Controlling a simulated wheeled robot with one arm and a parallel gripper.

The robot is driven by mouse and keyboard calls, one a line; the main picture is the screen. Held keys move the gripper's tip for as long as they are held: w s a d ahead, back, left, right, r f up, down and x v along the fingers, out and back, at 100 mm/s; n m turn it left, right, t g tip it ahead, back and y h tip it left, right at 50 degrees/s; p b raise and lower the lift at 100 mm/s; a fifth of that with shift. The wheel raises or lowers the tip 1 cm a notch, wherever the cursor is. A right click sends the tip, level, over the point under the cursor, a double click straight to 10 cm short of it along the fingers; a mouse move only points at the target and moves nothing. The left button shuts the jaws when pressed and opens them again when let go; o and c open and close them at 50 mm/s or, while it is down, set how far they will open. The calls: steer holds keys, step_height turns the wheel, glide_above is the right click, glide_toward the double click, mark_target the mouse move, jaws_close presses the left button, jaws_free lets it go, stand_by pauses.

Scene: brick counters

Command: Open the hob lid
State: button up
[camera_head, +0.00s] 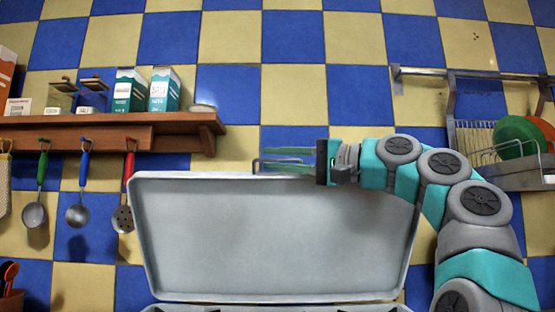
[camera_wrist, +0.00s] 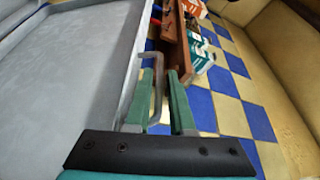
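The hob lid (camera_head: 275,235) is a large light-grey panel raised up in front of the tiled wall. It also fills the left of the wrist view (camera_wrist: 70,70). Its thin metal handle (camera_head: 256,165) is at the top edge and shows as a bent bar in the wrist view (camera_wrist: 158,75). My gripper (camera_head: 270,159) reaches in from the right at this edge. Its two green fingers (camera_wrist: 160,88) are apart, with the handle bar close to and partly between them. I cannot tell whether either finger touches the handle.
A wooden shelf (camera_head: 170,128) with cartons and jars is on the wall at left. Ladles (camera_head: 78,212) and a slotted spoon (camera_head: 122,218) hang below, close to the lid's left edge. A dish rack (camera_head: 485,145) with plates is at right. The wall above the lid is clear.

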steer(key=shift+v, duration=3.95)
steer(key=shift+d, duration=0.1)
